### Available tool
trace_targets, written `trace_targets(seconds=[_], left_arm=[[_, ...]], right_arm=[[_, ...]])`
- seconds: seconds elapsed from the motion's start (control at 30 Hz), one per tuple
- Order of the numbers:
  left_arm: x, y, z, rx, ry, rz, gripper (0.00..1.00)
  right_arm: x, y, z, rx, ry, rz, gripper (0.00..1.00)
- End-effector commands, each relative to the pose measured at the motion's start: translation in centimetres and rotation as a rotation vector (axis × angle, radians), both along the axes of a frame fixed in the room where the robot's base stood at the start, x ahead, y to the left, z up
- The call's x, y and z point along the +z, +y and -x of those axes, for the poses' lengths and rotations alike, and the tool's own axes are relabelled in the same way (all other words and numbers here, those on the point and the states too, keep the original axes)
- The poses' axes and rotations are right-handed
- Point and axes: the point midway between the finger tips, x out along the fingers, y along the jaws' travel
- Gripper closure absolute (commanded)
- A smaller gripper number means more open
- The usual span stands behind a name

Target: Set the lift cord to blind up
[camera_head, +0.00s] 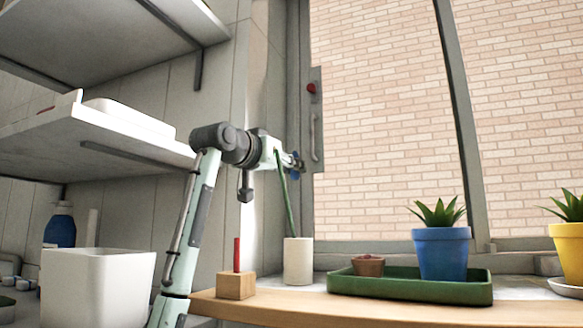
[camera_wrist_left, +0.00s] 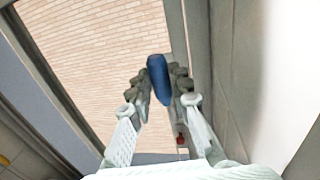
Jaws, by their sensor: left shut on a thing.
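My left gripper (camera_head: 293,161) reaches to the window frame at the middle of the head view. It is shut on a blue piece (camera_wrist_left: 159,80), which stands between its two fingers in the left wrist view. The piece is a rounded cylinder, and only a small bit of blue shows in the head view. It looks like the pull of the lift cord, but I cannot make out a cord line above it. No blind shows over the window panes (camera_head: 375,120). My right gripper is in neither view.
A red knob (camera_head: 311,87) and a grey handle (camera_head: 313,138) are on the window frame beside the gripper. Below stand a white cup (camera_head: 298,262) with a green stick, a wooden block (camera_head: 236,286) and a green tray (camera_head: 400,290) with pots. Shelves (camera_head: 110,130) are at left.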

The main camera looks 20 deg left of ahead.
Motion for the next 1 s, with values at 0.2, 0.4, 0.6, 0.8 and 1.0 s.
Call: trace_targets(seconds=[0.2, 0.4, 0.6, 0.8, 1.0], left_arm=[[-0.1, 0.0, 0.0, -0.001, 0.003, -0.001, 0.60], [0.0, 0.0, 0.0, -0.001, 0.001, 0.000, 0.60], [1.0, 0.0, 0.0, -0.001, -0.001, 0.000, 0.60], [4.7, -0.1, 0.1, -0.002, -0.002, 0.002, 0.60], [8.2, 0.0, 0.1, -0.001, 0.000, 0.000, 0.60]], right_arm=[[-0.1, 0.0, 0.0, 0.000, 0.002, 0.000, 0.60], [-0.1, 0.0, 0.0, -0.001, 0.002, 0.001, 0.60], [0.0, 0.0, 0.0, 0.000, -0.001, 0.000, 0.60], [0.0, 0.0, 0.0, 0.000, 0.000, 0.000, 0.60], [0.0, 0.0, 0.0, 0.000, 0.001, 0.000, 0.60]])
